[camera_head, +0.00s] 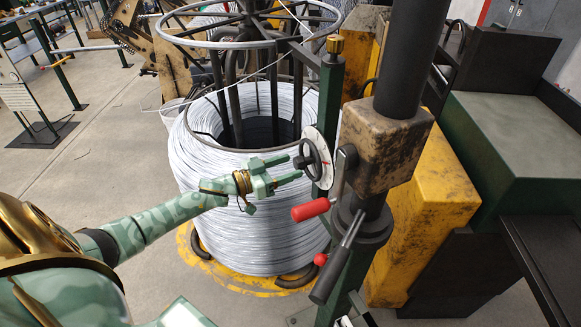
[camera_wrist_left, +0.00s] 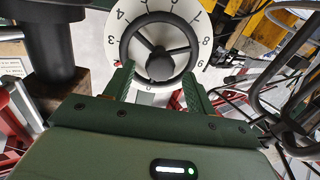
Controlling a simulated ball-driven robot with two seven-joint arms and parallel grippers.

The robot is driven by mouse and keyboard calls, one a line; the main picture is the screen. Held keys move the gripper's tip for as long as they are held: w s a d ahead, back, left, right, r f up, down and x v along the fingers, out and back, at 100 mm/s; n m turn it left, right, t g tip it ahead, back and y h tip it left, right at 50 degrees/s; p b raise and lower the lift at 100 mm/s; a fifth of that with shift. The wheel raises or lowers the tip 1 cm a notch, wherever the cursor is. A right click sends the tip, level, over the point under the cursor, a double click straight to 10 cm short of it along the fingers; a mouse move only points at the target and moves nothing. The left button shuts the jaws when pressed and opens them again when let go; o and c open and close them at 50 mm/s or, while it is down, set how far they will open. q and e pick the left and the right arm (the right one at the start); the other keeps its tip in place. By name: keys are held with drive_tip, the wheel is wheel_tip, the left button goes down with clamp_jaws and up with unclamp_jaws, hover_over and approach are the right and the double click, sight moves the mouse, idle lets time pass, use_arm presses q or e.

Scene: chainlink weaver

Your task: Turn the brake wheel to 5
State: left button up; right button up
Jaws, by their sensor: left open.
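The brake wheel (camera_head: 308,159) is a small black handwheel in front of a round white dial (camera_head: 326,143), on a green post beside the wire coil. In the left wrist view the wheel (camera_wrist_left: 158,50) faces me, with the dial numbers (camera_wrist_left: 205,41) around it. The 5 and 6 are at the top, the 0 at the bottom, partly hidden. I cannot tell which number the wheel is set to. My left gripper (camera_head: 295,168) is open and empty, its fingers pointing at the wheel. In the left wrist view its fingertips (camera_wrist_left: 158,78) flank the wheel's lower part; contact is unclear. My right gripper is not in view.
A large coil of grey wire (camera_head: 235,220) stands on a yellow base (camera_head: 235,283) behind my left gripper. A red-gripped lever (camera_head: 311,209) and a red knob (camera_head: 320,259) are just below the wheel. A rusty block (camera_head: 385,150) on a dark column stands right of it.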

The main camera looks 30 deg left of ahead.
use_arm(q)
drive_tip(key=shift+w+d, duration=0.35)
drive_tip(key=shift+w, duration=0.3)
drive_tip(key=c, duration=1)
drive_tip(key=shift+m, duration=0.3)
